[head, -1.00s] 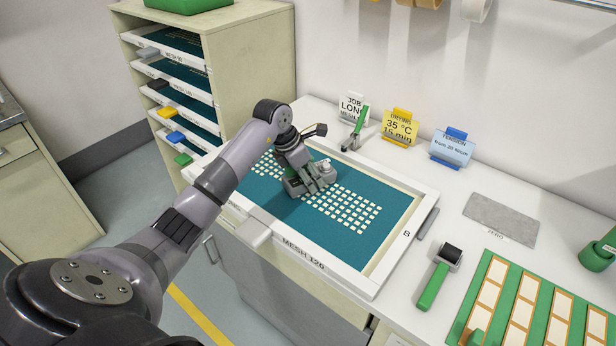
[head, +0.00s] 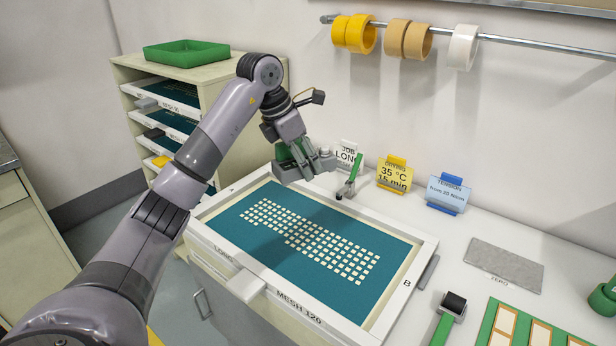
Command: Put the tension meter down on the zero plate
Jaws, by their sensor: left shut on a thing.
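My left gripper (head: 292,152) is shut on the tension meter (head: 316,165), a grey block-like device that the fingers partly hide. It is held in the air above the back edge of the screen frame. The zero plate (head: 504,264) is a flat grey rectangle on the white worktop at the right, with the label ZERO at its front edge. It is bare and well to the right of the meter. My right gripper is not in view.
The MESH 120 screen (head: 240,241) lies on the worktop below my arm. A green-handled tool (head: 350,178) and cards on stands, including the yellow drying card (head: 395,174) and blue tension card (head: 448,194), line the back. A black-headed, green-handled roller (head: 451,306) lies at front right.

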